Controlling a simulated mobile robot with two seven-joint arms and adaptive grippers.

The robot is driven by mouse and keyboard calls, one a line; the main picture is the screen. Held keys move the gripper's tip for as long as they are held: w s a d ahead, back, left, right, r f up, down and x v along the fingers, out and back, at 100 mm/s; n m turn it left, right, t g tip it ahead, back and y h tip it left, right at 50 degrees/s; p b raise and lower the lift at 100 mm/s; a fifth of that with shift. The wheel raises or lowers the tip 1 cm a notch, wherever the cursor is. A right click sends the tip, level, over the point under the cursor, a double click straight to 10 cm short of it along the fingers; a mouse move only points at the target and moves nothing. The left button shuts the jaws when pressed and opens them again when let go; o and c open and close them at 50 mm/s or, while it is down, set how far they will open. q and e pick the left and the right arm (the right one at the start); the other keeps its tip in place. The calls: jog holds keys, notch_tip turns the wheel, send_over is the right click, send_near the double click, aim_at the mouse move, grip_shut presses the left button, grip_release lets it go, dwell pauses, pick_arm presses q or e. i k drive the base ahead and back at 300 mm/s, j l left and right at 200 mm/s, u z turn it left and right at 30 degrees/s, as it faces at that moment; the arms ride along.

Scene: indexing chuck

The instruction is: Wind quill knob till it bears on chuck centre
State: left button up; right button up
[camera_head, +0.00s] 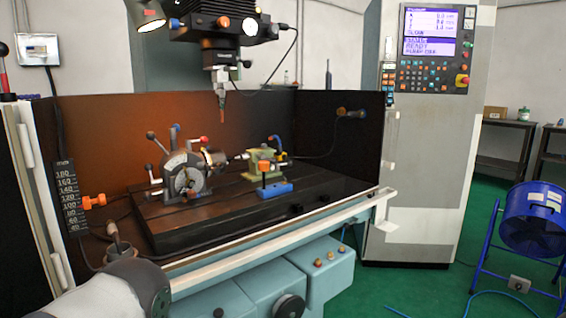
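The indexing head (184,178) stands on the dark machine table, with its grey chuck (213,158) facing right. An orange-topped post (264,167) stands in front. Part of my own arm shows at the lower left, but neither gripper can be made out.
A spindle with a tool (222,92) hangs above the table (230,215). Dark guard walls close the back and right side. A scale (72,197) with an orange pointer (94,201) stands at left. A control panel (430,50) and blue fan (531,220) are at right.

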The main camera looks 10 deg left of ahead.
aim_at(278, 151)
jog(key=i+l+u, duration=0.4)
jog(key=i, duration=0.2)
jog(key=i+l+u, duration=0.35)
jog(key=i+l, duration=0.25)
jog(key=i+l+u, duration=0.4)
jog(key=l, duration=0.45)
